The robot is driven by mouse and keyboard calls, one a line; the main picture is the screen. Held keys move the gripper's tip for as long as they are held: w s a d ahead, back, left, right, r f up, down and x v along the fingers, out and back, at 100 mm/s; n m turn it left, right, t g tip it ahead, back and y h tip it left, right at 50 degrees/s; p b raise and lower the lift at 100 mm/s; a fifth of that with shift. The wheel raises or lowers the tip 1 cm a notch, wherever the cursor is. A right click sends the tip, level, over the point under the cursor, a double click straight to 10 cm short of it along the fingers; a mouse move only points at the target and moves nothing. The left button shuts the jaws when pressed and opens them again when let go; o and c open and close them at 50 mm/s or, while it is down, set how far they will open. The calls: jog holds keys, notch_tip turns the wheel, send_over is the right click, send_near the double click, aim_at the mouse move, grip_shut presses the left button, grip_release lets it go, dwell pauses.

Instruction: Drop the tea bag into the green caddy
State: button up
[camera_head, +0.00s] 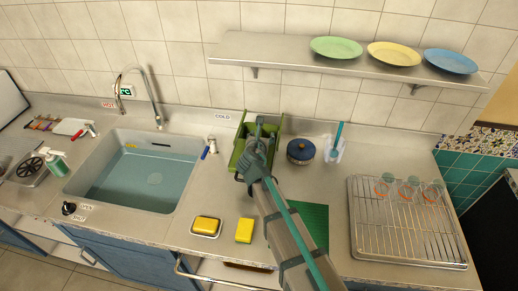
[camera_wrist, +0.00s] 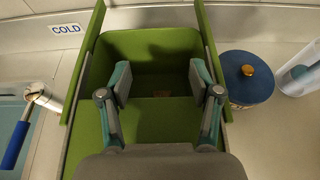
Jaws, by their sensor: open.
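The green caddy (camera_head: 239,150) stands open on the counter against the back wall, right of the sink. It also fills the middle of the wrist view (camera_wrist: 150,45). My gripper (camera_head: 260,126) is over the caddy's opening. In the wrist view my gripper (camera_wrist: 160,84) is open, with its fingers apart inside the outline of the caddy and nothing held between them.
A blue lidded pot (camera_head: 301,151) and a clear holder (camera_head: 333,150) stand right of the caddy. A shelf with plates (camera_head: 345,67) hangs above. A drying rack (camera_head: 408,225) is at the right; yellow sponges (camera_head: 244,231) lie in front.

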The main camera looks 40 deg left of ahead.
jog(key=v, duration=1.2)
jog(key=shift+d, duration=0.1)
